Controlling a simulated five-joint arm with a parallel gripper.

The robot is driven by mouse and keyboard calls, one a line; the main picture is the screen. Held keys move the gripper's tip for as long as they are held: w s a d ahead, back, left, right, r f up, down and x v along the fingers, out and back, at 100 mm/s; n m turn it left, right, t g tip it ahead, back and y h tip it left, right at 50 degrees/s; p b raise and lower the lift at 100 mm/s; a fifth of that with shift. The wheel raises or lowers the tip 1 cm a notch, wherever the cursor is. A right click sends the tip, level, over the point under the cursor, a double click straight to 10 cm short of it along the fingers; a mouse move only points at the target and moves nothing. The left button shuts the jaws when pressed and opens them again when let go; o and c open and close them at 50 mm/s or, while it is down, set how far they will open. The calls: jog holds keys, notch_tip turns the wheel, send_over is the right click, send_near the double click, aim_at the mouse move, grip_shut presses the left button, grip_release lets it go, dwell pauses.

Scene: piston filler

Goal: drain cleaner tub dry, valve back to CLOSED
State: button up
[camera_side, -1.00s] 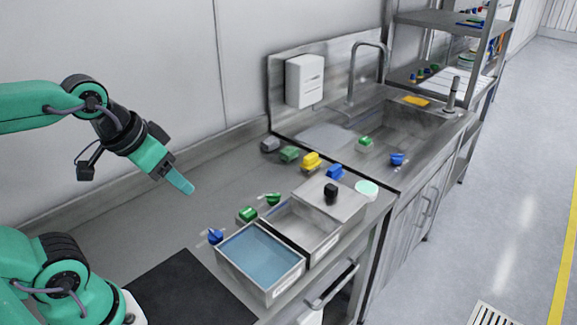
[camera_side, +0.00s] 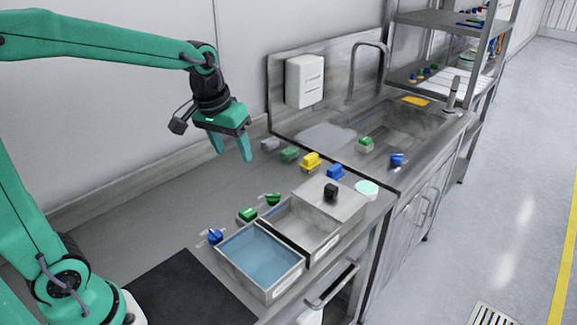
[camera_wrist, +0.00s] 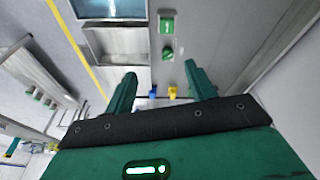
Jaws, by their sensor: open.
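A steel tub (camera_side: 285,283) holding blue liquid (camera_side: 262,259) stands at the front of the counter in the side view; its blue contents also show at the top of the wrist view (camera_wrist: 110,8). A second steel tub (camera_side: 325,247) beside it looks empty of blue liquid, and a lid with a black knob (camera_side: 331,193) covers its far part. A blue-handled valve (camera_side: 215,236) and two green pieces (camera_side: 248,215) (camera_side: 272,199) sit behind the tubs. I cannot read any labels or valve positions. My gripper (camera_side: 231,154) is open, empty and pointing down above the counter behind these pieces.
Grey (camera_side: 270,144), green (camera_side: 289,153), yellow (camera_side: 311,161) and blue (camera_side: 335,171) pieces line the counter towards the sink (camera_side: 405,125). A pale green round item (camera_side: 367,189) is near the lid.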

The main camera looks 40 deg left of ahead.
jog(key=w+a+f+n+g, duration=0.1)
jog(key=w+f, duration=0.5)
jog(key=w, duration=0.2)
jog(key=n+g, duration=0.2)
send_over(273, 197)
notch_tip(273, 197, down, 9)
jog(key=shift+s+r, duration=0.1)
jog(key=shift+r, duration=0.05)
jog(key=shift+f, duration=0.25)
jog(key=shift+f, duration=3.9)
jog(key=c, duration=1)
